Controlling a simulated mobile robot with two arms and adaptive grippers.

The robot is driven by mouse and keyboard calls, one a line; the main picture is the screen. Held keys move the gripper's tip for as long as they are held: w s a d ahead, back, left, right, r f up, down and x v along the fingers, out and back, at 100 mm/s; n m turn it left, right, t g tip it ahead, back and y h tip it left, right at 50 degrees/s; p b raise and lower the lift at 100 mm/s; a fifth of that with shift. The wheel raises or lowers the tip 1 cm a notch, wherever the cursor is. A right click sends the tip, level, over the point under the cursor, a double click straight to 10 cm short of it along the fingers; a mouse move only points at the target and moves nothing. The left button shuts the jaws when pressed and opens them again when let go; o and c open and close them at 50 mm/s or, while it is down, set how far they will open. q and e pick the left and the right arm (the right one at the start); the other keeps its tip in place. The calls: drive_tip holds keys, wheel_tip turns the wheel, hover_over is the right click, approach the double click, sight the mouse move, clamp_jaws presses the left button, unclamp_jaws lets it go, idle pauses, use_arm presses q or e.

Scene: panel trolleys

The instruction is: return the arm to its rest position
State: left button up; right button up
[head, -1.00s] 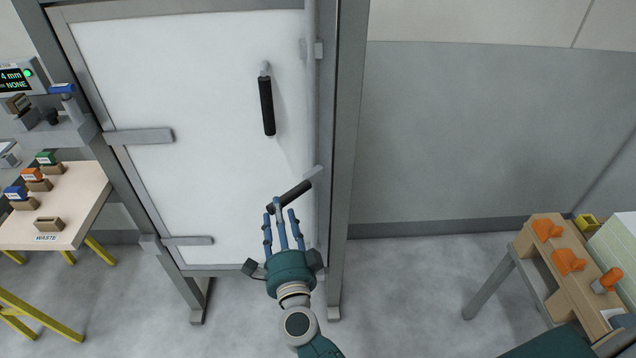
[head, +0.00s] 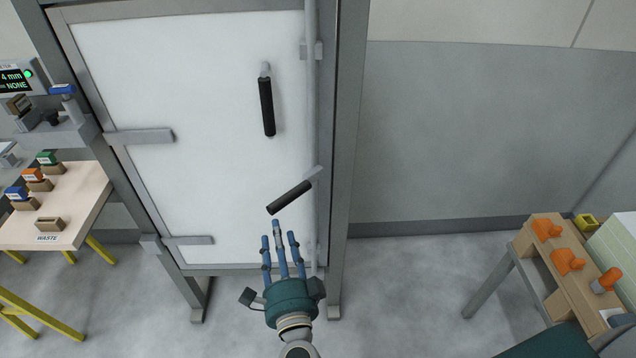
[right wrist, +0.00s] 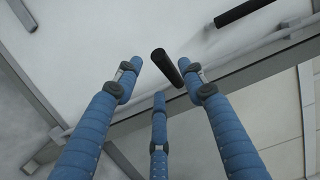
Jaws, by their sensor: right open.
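My right gripper (head: 280,240) is in front of the lower part of the white panel door, its three blue fingers spread, open and empty. It also shows in the right wrist view (right wrist: 160,95), with nothing between the fingers. The angled black handle (head: 289,198) on the vertical rod lies just above the fingertips in the head view, apart from them as far as I can tell. The handle also shows in the right wrist view (right wrist: 167,67), past the fingertips. My left gripper is out of view.
A white panel (head: 200,150) in a grey frame carries a vertical black handle (head: 267,105). A table with coloured blocks (head: 75,205) stands left. A wooden bench with orange parts (head: 565,280) stands right. The floor between frame and bench is clear.

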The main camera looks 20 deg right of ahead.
drive_tip(key=shift+s+a, duration=0.15)
drive_tip(key=shift+s, duration=0.8)
drive_tip(key=shift+w, duration=0.1)
drive_tip(key=shift+f, duration=0.1)
drive_tip(key=s+a+f+n+g+y, duration=0.15)
drive_tip(key=s+f+n, duration=0.25)
drive_tip(key=f, duration=0.7)
drive_tip(key=s+d+f+n+g+y+b, duration=0.1)
drive_tip(key=s+f+n+g+y, duration=0.25)
drive_tip(key=f, duration=0.75)
drive_tip(key=s+a+f+n+g, duration=0.15)
drive_tip(key=s+f+n, duration=0.4)
drive_tip(key=f, duration=0.55)
drive_tip(key=s+d+f+n+g+h, duration=0.1)
drive_tip(key=s+d+f+n+g, duration=0.5)
drive_tip(key=s+f, duration=0.65)
drive_tip(key=s+d+f+g, duration=0.1)
drive_tip(key=s+d+f, duration=0.2)
drive_tip(key=s, duration=0.3)
drive_tip(key=s+d+f+n+g+h, duration=0.1)
drive_tip(key=s+d+f+g, duration=0.1)
drive_tip(key=s+d, duration=0.3)
drive_tip(key=s+d+f+n+g+h, duration=0.1)
drive_tip(key=s+d+f, duration=0.3)
drive_tip(key=s, duration=0.3)
drive_tip(key=shift+s+d+b, duration=0.15)
drive_tip(key=shift+d+b, duration=0.15)
drive_tip(key=shift+b, duration=0.1)
